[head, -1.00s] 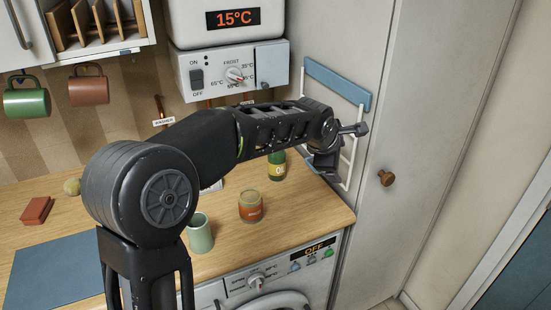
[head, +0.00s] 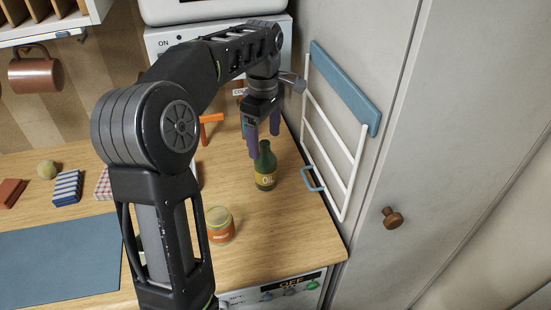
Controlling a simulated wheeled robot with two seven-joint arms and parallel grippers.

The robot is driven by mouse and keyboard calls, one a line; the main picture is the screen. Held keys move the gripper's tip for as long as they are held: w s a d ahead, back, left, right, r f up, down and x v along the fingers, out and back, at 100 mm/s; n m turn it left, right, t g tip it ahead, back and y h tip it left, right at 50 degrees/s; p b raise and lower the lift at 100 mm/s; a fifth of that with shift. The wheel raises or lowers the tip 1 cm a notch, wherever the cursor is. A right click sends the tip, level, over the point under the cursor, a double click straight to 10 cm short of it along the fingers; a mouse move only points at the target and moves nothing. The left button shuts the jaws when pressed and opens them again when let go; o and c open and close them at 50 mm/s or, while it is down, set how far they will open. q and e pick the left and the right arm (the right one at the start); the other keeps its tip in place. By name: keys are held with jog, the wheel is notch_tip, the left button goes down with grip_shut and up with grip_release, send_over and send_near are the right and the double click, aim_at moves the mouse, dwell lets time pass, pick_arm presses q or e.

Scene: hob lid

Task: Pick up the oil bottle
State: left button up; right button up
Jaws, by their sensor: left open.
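The oil bottle (head: 265,168) is dark green with a yellow label. It stands upright on the wooden counter near its right side, in the head view. My left gripper (head: 264,147) is open and points down at the bottle's neck from behind and above. One finger shows left of the neck and one to the right. I cannot tell whether either finger touches the bottle. My right gripper is not in view.
An orange-labelled jar (head: 220,226) stands in front and left of the bottle. A white rack with a blue top bar (head: 345,85) is close on the right. An orange-handled item (head: 211,122) is behind. A blue mat (head: 60,262) lies at left.

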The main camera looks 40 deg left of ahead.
aim_at(265, 160)
pick_arm(q)
jog(key=shift+s, duration=0.2)
jog(key=shift+f, duration=1.25)
jog(key=shift+w+f+p, duration=0.1)
jog(key=shift+f+p, duration=0.65)
jog(key=shift+f, duration=1.85)
jog(key=c, duration=1.7)
